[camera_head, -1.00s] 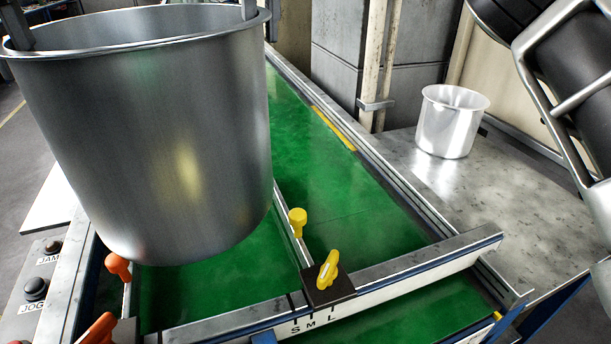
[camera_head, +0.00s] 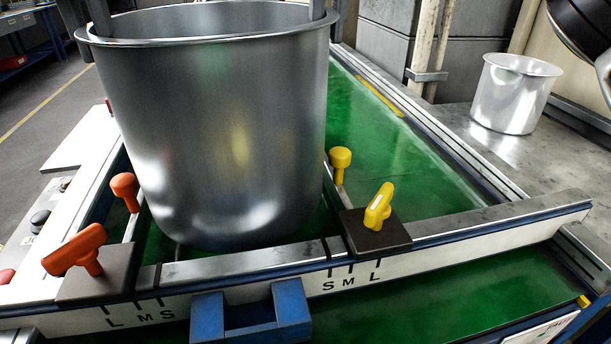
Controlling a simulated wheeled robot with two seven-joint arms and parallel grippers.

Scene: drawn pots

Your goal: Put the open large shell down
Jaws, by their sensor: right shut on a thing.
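The open large shell (camera_head: 225,130) is a big brushed-metal pot, upright with its mouth up, at the left of centre. It is over the green belt (camera_head: 375,150), between the guide with orange knobs (camera_head: 124,188) and the guide with yellow knobs (camera_head: 341,160). Its base is low behind the front rail; I cannot tell if it touches the belt. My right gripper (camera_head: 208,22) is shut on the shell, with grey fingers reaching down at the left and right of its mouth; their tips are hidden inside.
A smaller metal pot (camera_head: 512,94) stands on the grey bench at the right. The front rail (camera_head: 470,231) with S, M, L marks crosses before the shell, with a blue bracket (camera_head: 250,318) below. The belt is bare behind and to the right of the shell.

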